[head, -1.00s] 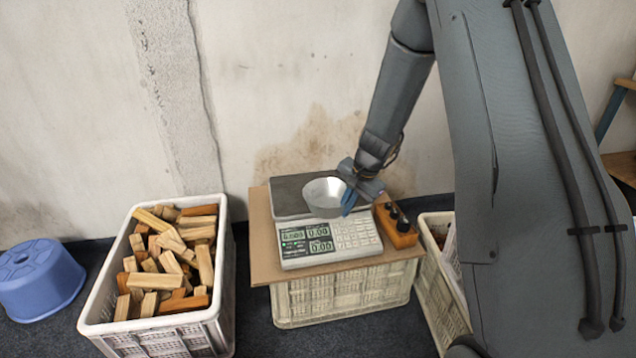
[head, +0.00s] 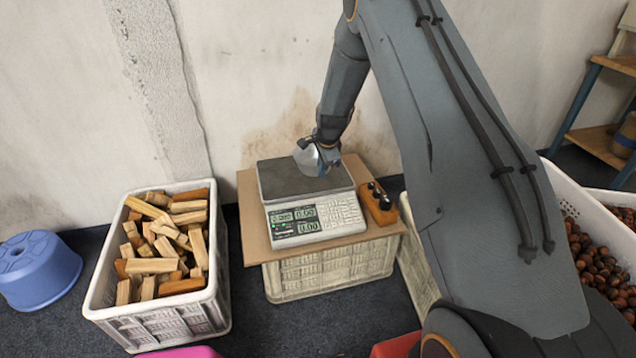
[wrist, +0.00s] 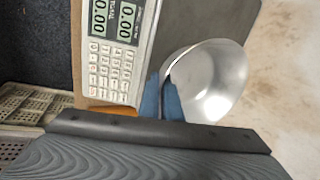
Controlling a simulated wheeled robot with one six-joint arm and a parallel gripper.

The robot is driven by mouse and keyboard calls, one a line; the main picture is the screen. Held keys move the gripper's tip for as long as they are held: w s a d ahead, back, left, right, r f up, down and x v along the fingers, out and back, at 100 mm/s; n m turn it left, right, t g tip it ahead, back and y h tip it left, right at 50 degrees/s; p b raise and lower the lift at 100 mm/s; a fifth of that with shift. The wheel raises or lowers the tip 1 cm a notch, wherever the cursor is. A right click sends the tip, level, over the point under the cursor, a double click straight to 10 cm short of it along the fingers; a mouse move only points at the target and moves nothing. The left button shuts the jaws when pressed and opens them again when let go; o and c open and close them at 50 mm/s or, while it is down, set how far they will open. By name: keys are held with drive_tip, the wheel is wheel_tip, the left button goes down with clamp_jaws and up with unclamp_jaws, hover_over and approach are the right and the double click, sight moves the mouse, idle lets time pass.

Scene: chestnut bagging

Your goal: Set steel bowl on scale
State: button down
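The steel bowl (head: 308,160) is held over the dark platform of the scale (head: 318,221), near its back right part. It looks tilted in the head view, and I cannot tell whether it touches the platform. In the wrist view the bowl (wrist: 213,82) shows its shiny inside, with the scale's keypad (wrist: 108,72) to its left and the dark platform behind it. My gripper (head: 328,158) is shut on the bowl's rim. Its blue fingertips (wrist: 162,98) pinch the rim in the wrist view.
The scale stands on a board (head: 246,232) over a crate (head: 325,278). A wooden block with black knobs (head: 378,203) is right of the scale. A crate of wood pieces (head: 218,291) and a blue stool (head: 40,270) are at left. Chestnuts (head: 598,262) lie at right.

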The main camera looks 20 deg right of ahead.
drive_tip(key=shift+f+b, duration=0.3)
drive_tip(key=shift+f, duration=2.65)
drive_tip(key=shift+f, duration=0.15)
drive_tip(key=c, duration=2)
unclamp_jaws()
